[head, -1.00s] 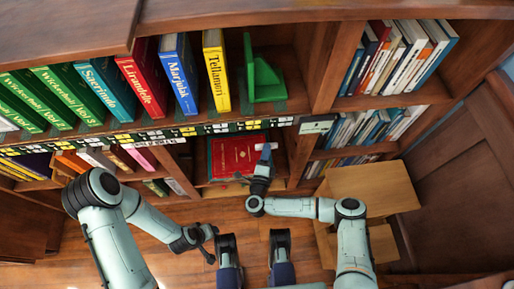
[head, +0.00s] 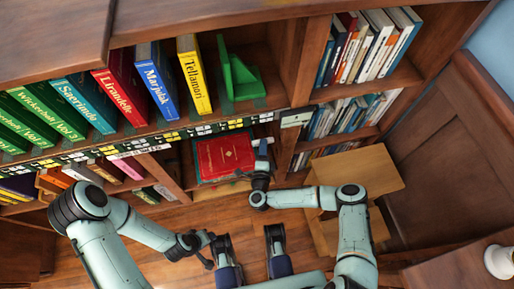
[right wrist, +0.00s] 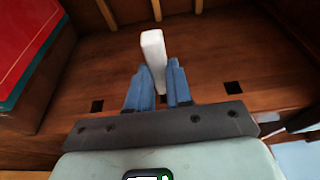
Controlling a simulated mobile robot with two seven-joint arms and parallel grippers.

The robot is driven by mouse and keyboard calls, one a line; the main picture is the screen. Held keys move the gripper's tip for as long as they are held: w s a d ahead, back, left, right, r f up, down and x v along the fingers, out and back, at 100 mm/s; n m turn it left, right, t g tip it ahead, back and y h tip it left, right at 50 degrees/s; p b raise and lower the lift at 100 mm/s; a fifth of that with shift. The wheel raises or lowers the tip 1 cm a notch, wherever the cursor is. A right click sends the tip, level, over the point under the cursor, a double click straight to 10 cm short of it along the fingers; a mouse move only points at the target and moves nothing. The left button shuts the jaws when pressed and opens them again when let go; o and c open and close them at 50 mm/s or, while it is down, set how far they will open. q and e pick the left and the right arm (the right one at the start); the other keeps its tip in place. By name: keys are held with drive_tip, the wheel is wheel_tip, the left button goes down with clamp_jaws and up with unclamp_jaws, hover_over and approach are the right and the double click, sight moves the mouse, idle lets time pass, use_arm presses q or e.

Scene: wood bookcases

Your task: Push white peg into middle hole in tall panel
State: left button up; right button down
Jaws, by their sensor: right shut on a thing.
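The white peg (right wrist: 154,58) stands out from between the blue fingers of my right gripper (right wrist: 160,85) in the right wrist view. The gripper is shut on it. Behind it is a brown wood panel (right wrist: 205,62) with a dark square left hole (right wrist: 97,106) and right hole (right wrist: 232,87). A dark patch of the middle hole shows between the fingers, mostly hidden. The peg's far end looks clear of that hole, but depth is hard to judge. In the head view my right gripper (head: 262,160) is by the lower shelf. My left gripper (head: 207,250) hangs low, its jaws unclear.
A red book (head: 224,156) lies on the lower shelf, left of my right gripper. Colored books and a green bookend (head: 238,78) stand on the shelf above. Open floor lies left of center.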

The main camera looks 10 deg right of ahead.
drive_tip(key=shift+d, duration=0.6)
drive_tip(key=shift+p, duration=0.3)
idle(1.3)
drive_tip(key=shift+w+d, duration=0.1)
drive_tip(key=shift+d, duration=1.95)
drive_tip(key=c, duration=0.9)
unclamp_jaws()
drive_tip(key=shift+c, duration=0.2)
